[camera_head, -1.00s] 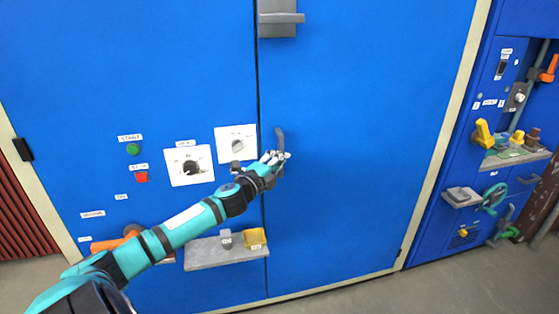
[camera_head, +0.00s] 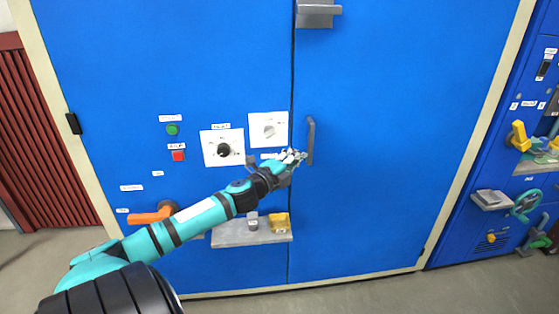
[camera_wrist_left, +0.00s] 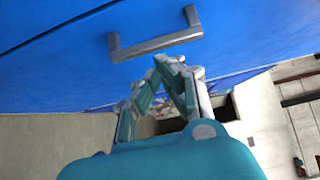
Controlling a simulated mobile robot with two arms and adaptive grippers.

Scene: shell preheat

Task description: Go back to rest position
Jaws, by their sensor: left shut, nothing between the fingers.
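My left gripper (camera_head: 298,157) is in front of the blue cabinet, close to the grey door handle (camera_head: 311,141) on the right-hand door. In the left wrist view its fingers (camera_wrist_left: 163,68) are closed together and empty. The handle also shows there (camera_wrist_left: 155,43), just beyond the fingertips, with a small gap seeming to lie between them. The left arm reaches in from the lower left of the head view. My right gripper is not in view.
The cabinet front carries a green button (camera_head: 172,130), a red button (camera_head: 178,156), two dial plates and an orange handle (camera_head: 150,216). A grey shelf (camera_head: 232,238) juts out below the arm. Another blue unit with levers stands at the right. Floor shows below.

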